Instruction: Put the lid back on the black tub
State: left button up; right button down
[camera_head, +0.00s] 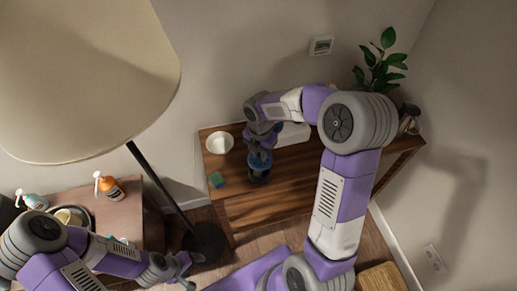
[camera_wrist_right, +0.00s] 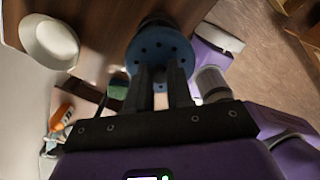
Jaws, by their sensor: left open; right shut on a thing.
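The black tub (camera_head: 258,176) stands on the wooden table, near its front edge. A round blue lid (camera_head: 260,160) is at the tub's top; in the right wrist view the lid (camera_wrist_right: 160,55) shows small holes, with a dark part of the tub (camera_wrist_right: 158,21) beyond it. My right gripper (camera_head: 261,150) is shut on the lid from above, its fingers (camera_wrist_right: 160,85) reaching the lid's near side. I cannot tell whether the lid is seated or just above the rim. My left gripper (camera_head: 186,268) is open and empty at the lower left, away from the tub.
On the wooden table (camera_head: 290,190) are a white bowl (camera_head: 220,142), a green-and-blue sponge (camera_head: 217,180), a white box (camera_head: 292,134) and a plant (camera_head: 380,65). A lamp (camera_head: 85,75) stands left, above a side table with an orange bottle (camera_head: 109,187). The table's front right is clear.

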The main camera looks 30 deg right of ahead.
notch_tip(320, 180, down, 4)
jog(key=b, duration=0.3)
jog(key=shift+r, duration=0.1)
jog(key=shift+w+f+b, duration=0.1)
jog(key=shift+f+b, duration=0.3)
jog(key=shift+f, duration=0.45)
jog(key=shift+p, duration=0.45)
dwell(0.3)
jog(key=shift+f, duration=0.1)
dwell(0.8)
dwell(0.6)
jog(key=c, duration=0.9)
grip_release()
jog(key=shift+o, duration=0.3)
